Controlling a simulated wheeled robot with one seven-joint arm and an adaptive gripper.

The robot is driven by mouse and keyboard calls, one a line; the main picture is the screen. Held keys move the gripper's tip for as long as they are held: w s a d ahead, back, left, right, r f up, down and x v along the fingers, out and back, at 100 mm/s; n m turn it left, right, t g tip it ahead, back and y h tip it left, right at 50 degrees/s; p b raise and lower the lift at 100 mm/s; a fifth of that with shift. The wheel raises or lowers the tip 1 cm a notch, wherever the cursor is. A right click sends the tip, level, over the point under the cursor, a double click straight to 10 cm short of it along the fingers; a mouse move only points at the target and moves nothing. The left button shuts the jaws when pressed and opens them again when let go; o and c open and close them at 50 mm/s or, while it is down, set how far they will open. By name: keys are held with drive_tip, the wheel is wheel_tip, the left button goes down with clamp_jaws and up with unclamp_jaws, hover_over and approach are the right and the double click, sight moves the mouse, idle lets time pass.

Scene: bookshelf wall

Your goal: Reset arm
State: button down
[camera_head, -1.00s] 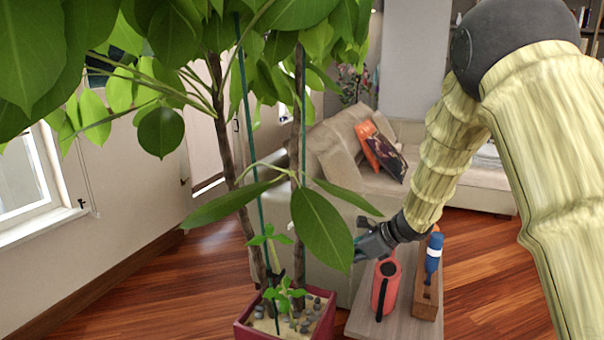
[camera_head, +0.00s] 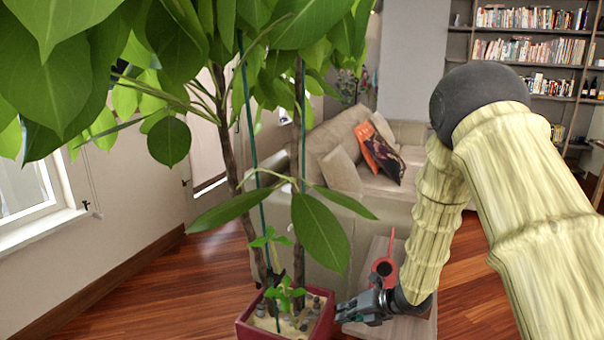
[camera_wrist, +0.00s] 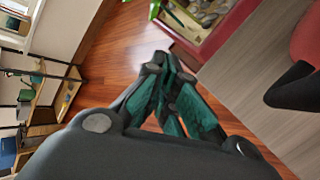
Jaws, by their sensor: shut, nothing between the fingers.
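My gripper (camera_head: 362,306) is at the end of my arm in the head view, just right of the red plant pot, over the near left part of the small table. Its fingers come together at the tips in the wrist view (camera_wrist: 158,60), with nothing between them. It is shut and empty. My forearm hides part of the table and what stands on it.
A tall leafy plant grows in the red pot (camera_head: 243,330). A red watering can (camera_head: 385,266) stands on the small table (camera_head: 415,328), partly hidden. A sofa (camera_head: 335,262) with cushions and a bookshelf (camera_head: 530,75) are behind. Wooden floor (camera_head: 190,275) is clear at left.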

drive_tip(key=s+d+f+m+h+p, duration=0.2)
drive_tip(key=s+f+m, duration=0.5)
drive_tip(key=s+m, duration=0.2)
drive_tip(key=s+d+f+m+h+p, duration=0.2)
drive_tip(key=s+f+m, duration=0.5)
drive_tip(key=s+m, duration=0.25)
drive_tip(key=s+d+f+m+g+h+p, duration=0.1)
drive_tip(key=s+d+m, duration=0.1)
drive_tip(key=s+m, duration=0.3)
drive_tip(key=s+d+f+m+g+h+p, duration=0.1)
drive_tip(key=s+m, duration=0.5)
drive_tip(key=s, duration=0.7)
drive_tip(key=s+d+f+m+g+h+p, duration=0.1)
drive_tip(key=s+d+m+g+h, duration=0.1)
drive_tip(key=s+m, duration=0.4)
drive_tip(key=s+d+g, duration=0.1)
drive_tip(key=s, duration=0.2)
drive_tip(key=shift+d+p, duration=0.4)
